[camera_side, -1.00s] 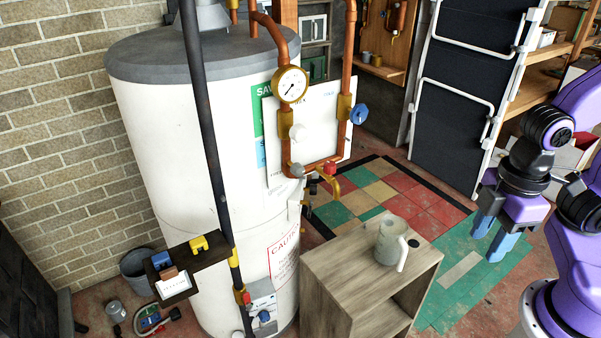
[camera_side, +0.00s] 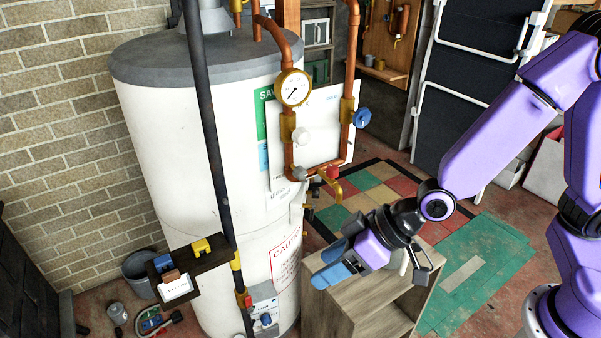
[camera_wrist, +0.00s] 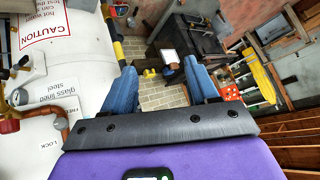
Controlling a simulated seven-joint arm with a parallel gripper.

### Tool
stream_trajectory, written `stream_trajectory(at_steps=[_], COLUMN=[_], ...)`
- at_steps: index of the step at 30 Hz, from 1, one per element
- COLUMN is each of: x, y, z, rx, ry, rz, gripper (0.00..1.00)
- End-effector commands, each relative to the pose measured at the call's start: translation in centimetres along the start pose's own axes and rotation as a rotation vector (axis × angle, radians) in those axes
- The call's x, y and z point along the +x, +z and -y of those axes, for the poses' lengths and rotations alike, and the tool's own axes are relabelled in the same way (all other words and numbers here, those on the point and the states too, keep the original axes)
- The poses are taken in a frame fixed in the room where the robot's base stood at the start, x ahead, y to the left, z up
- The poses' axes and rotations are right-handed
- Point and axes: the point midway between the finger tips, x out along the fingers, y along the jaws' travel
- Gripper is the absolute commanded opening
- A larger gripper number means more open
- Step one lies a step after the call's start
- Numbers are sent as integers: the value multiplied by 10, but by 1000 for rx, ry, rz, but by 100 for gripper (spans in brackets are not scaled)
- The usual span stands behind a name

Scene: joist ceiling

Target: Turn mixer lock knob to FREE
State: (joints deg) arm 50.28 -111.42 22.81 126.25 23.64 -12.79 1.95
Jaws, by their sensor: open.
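A white panel (camera_side: 318,110) on the front of the water heater carries a round white knob (camera_side: 301,135), which I take for the mixer lock knob; its pointer direction is too small to read. In the wrist view, small labels reading FREE (camera_wrist: 70,111) and LOCK (camera_wrist: 48,145) show at the left edge, partly cut off or covered. I cannot make out the knob clearly there. My gripper (camera_side: 330,265) is open and empty, with blue fingers apart. It is below and to the right of the panel, over the wooden cabinet, touching no knob.
Copper pipes with a gauge (camera_side: 294,88), a blue valve (camera_side: 361,118) and a brass tap (camera_side: 328,182) surround the panel. A black pipe (camera_side: 205,110) runs left of the panel.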

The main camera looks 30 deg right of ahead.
Motion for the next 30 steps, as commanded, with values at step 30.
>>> stream_trajectory(at_steps=[30], x=[59], y=[17], z=[-180], rx=[-31], ry=[737], rz=[-1218], gripper=[59])
